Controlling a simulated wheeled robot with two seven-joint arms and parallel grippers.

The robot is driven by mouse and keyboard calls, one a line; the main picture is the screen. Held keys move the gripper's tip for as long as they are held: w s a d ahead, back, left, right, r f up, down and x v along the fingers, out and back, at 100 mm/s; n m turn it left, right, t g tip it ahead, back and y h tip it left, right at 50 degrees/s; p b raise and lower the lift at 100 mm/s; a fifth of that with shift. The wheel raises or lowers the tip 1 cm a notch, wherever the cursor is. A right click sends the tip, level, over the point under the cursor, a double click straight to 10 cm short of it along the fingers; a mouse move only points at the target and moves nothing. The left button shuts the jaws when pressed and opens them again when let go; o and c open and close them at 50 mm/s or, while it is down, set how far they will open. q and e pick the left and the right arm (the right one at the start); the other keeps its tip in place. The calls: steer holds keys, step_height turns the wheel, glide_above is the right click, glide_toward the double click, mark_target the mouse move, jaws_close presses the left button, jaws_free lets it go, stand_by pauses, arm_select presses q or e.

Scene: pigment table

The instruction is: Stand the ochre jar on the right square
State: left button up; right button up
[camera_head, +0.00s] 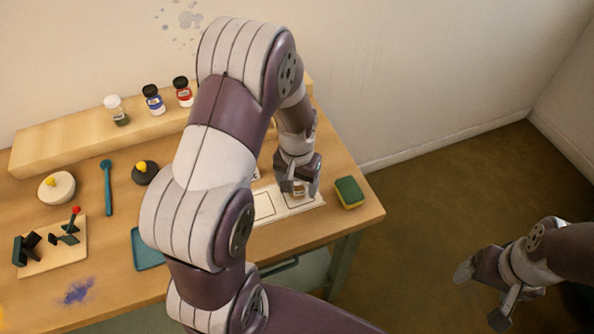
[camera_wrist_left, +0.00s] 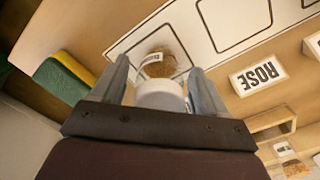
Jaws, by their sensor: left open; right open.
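The ochre jar (camera_wrist_left: 165,62) with its white lid is between the two fingers of my left gripper (camera_wrist_left: 162,84) in the left wrist view. It appears to stand inside the right outlined square of the white card (camera_wrist_left: 188,32). The fingers are open, one on each side of the jar. In the head view my left gripper (camera_head: 298,188) is low over the right end of the card (camera_head: 264,213), and the jar is mostly hidden there. My right gripper (camera_head: 481,295) is open and empty, off the table at the right.
A green and yellow sponge (camera_head: 349,193) lies just right of the card. Several lidded jars, one blue (camera_head: 153,101), stand on the wooden ledge (camera_head: 60,138) at the back. A ROSE label (camera_wrist_left: 258,75) is by the card. A teal tray (camera_head: 147,250) lies left of my arm.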

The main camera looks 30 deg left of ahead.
arm_select(q)
step_height(320, 180, up, 10)
steer(key=shift+f, duration=0.1)
steer(key=s+d+m+t, duration=0.1)
steer(key=s+d, duration=0.4)
steer(key=s, duration=0.4)
steer(key=shift+d+f, duration=0.15)
steer(key=shift+f, duration=0.2)
stand_by(0.4)
